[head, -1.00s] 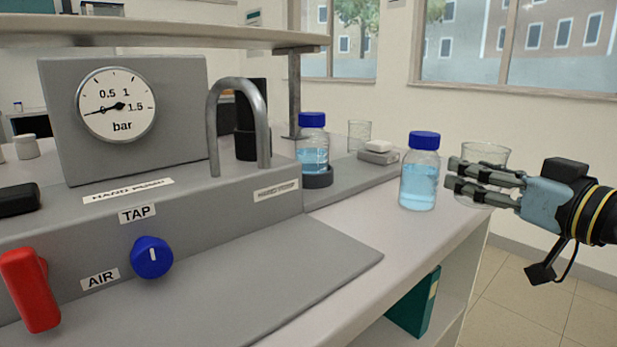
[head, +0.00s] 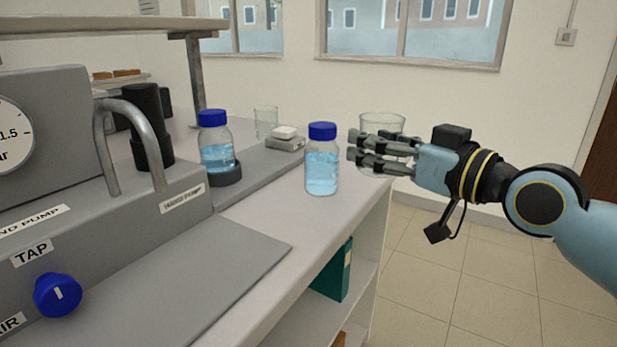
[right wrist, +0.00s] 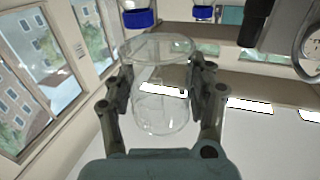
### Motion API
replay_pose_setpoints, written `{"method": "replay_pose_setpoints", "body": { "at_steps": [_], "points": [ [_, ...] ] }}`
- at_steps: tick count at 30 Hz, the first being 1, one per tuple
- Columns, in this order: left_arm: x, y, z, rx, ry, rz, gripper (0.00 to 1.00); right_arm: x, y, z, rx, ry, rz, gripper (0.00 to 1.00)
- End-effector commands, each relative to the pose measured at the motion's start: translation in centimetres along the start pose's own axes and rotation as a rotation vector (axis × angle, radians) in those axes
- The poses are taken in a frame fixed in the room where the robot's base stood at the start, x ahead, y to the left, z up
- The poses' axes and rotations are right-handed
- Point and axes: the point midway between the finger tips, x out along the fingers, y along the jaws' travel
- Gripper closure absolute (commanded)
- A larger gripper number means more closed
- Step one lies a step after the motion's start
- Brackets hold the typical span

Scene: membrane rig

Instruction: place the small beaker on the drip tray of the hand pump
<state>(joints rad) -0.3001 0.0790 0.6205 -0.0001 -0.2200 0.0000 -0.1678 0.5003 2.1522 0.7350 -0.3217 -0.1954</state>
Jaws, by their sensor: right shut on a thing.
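My right gripper (head: 353,146) is shut on a clear, empty glass beaker, which I take as the small beaker (head: 384,123). It is held near the right edge of the bench, behind the fingers in the head view. In the right wrist view the beaker (right wrist: 162,112) sits between both fingers (right wrist: 158,82). The grey hand pump (head: 70,195) stands at the left with a bent metal pipe (head: 127,108) and a blue tap knob (head: 58,294). A flat grey plate (head: 215,275) in front looks like its drip tray and is bare. My left gripper is not in view.
A blue-capped bottle (head: 322,165) stands on the bench close left of my right fingertips. Another bottle (head: 215,143) sits in a dark ring on a grey base. Behind are a second glass (head: 265,121) and a small white block (head: 284,132). A shelf (head: 90,26) overhangs the left.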

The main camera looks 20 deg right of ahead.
Motion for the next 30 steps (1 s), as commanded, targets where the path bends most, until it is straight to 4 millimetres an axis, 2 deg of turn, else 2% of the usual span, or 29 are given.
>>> {"method": "replay_pose_setpoints", "body": {
  "at_steps": [6, 12, 15, 19, 25, 30],
  "points": [
    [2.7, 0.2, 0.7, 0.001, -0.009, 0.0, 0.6, 4.5, -1.5, 3.3, 0.016, 0.005, 0.003, 0.77],
    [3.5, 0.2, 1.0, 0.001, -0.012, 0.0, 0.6, 8.7, -3.2, 5.8, 0.01, 0.001, 0.001, 0.77],
    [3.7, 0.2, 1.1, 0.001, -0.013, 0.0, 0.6, 9.9, -3.6, 6.6, 0.006, 0.0, 0.002, 0.77],
    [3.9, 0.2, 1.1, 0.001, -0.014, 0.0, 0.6, 10.5, -3.8, 7.2, 0.003, -0.001, 0.001, 0.77],
    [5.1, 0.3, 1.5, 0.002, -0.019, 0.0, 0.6, 10.5, -3.8, 10.4, 0.004, -0.003, 0.001, 0.77],
    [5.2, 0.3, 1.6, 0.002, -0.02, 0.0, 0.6, 10.4, -3.8, 10.9, 0.002, 0.0, 0.002, 0.77]
  ]
}}
